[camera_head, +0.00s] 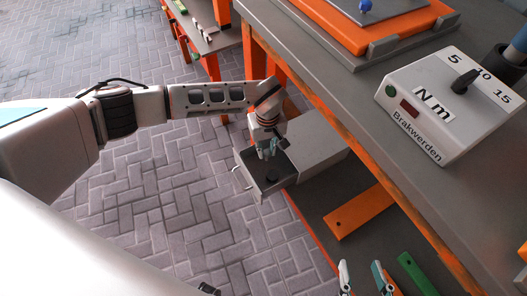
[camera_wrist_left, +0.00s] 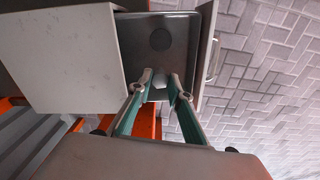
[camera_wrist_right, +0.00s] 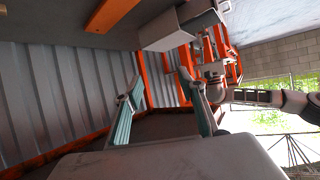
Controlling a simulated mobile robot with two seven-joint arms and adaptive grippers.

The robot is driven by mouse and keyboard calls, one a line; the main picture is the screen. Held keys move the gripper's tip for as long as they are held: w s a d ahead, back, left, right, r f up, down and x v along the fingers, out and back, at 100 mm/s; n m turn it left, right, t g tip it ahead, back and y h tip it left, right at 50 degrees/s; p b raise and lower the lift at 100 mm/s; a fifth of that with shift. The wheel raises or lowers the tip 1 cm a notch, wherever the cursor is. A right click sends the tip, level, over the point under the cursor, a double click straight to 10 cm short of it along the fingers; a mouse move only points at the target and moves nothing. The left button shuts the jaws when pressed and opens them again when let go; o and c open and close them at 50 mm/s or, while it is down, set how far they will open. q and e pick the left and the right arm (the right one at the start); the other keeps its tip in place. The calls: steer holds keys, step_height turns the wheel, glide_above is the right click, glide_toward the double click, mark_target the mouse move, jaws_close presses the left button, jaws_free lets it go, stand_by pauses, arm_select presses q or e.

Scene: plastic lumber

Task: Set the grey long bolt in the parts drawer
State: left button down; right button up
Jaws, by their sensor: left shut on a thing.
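The parts drawer (camera_head: 249,171) is pulled open from its grey cabinet (camera_head: 316,150) under the bench. My left gripper (camera_head: 267,152) is over the open drawer and points down into it. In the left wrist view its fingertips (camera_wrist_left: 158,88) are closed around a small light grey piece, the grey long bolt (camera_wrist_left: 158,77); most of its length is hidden. A dark round spot (camera_wrist_left: 160,39) shows on the drawer floor (camera_wrist_left: 136,46), beyond the fingertips. My right gripper (camera_head: 364,274) is open and empty at the bottom of the head view, away from the drawer.
The grey bench top (camera_head: 345,88) with an orange edge overhangs the cabinet on the right. A torque tester box (camera_head: 440,115) stands on it. Orange (camera_head: 360,211) and green (camera_head: 415,273) bars lie on the lower shelf. Paved floor (camera_head: 200,225) lies open at the left.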

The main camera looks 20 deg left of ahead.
arm_select(q)
steer(key=a+f+b, duration=0.1)
steer(key=f, duration=0.1)
steer(key=w+f+b, duration=0.1)
steer(key=f, duration=0.2)
steer(key=a+f+b, duration=0.1)
steer(key=f, duration=0.1)
steer(key=shift+w+a+f, duration=0.25)
steer(key=shift+w+a, duration=0.05)
steer(key=shift+w, duration=0.15)
steer(key=shift+w+r, duration=0.15)
steer(key=shift+r, duration=0.1)
steer(key=shift+f, duration=0.15)
steer(key=c, duration=1.9)
jaws_free()
steer(key=shift+f, duration=0.1)
arm_select(e)
steer(key=a+m, duration=0.2)
steer(key=a+m+y, duration=0.1)
steer(key=a, duration=0.1)
steer(key=shift+s+a, duration=0.1)
steer(key=shift+s, duration=0.3)
